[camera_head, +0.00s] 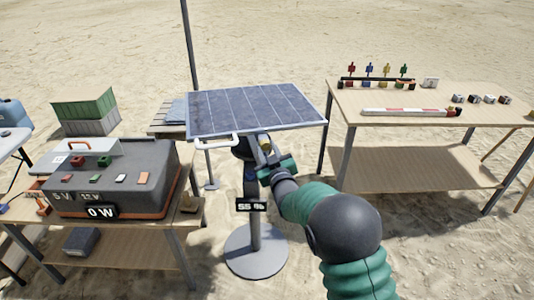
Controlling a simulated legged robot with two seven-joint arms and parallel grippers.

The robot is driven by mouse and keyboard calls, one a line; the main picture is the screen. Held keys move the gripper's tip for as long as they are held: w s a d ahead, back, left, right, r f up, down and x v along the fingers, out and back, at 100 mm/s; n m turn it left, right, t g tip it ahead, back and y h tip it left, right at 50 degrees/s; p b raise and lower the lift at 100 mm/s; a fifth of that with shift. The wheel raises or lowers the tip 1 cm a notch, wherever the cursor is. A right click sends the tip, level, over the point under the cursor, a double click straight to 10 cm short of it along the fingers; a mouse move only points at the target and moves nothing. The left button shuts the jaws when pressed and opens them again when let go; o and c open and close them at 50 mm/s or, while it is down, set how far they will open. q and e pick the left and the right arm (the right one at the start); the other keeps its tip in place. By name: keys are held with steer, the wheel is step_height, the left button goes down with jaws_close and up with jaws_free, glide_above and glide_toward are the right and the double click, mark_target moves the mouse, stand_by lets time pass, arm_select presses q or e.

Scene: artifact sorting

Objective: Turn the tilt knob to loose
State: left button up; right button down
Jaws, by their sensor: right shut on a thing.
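The solar panel (255,108) is a dark blue tilted plate on a grey post (254,228) with a round base. A white handle (217,142) runs along its front left edge. A small yellowish part, which looks like the tilt knob (265,145), shows just under the panel's front edge. My right gripper (269,159) reaches up from the lower right and is shut at this knob; its fingers partly hide it. I cannot tell the knob's setting. A small display reading about 55 (251,205) is on the post. My left gripper does not show.
A wooden table (440,103) at the right holds small coloured figures, a red and white bar (408,112) and several small cubes. A grey case (115,180) with a "0 W" display stands on the left bench. A green crate (84,107) stands behind. Sand lies between.

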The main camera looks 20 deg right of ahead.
steer(key=n+b, duration=0.2)
steer(key=n, duration=0.4)
steer(key=shift+a+f+n, duration=0.1)
steer(key=shift+f+n, duration=0.05)
steer(key=shift+n, duration=0.15)
steer(key=n+b, duration=0.1)
steer(key=n, duration=0.2)
steer(key=shift+f+n, duration=0.1)
steer(key=shift+n, duration=1.3)
steer(key=c, duration=1.1)
jaws_free()
steer(key=shift+s, duration=0.1)
steer(key=shift+o, duration=0.2)
steer(key=s+p, duration=0.1)
steer(key=s, duration=1.5)
steer(key=shift+s+a, duration=0.2)
steer(key=shift+s, duration=0.2)
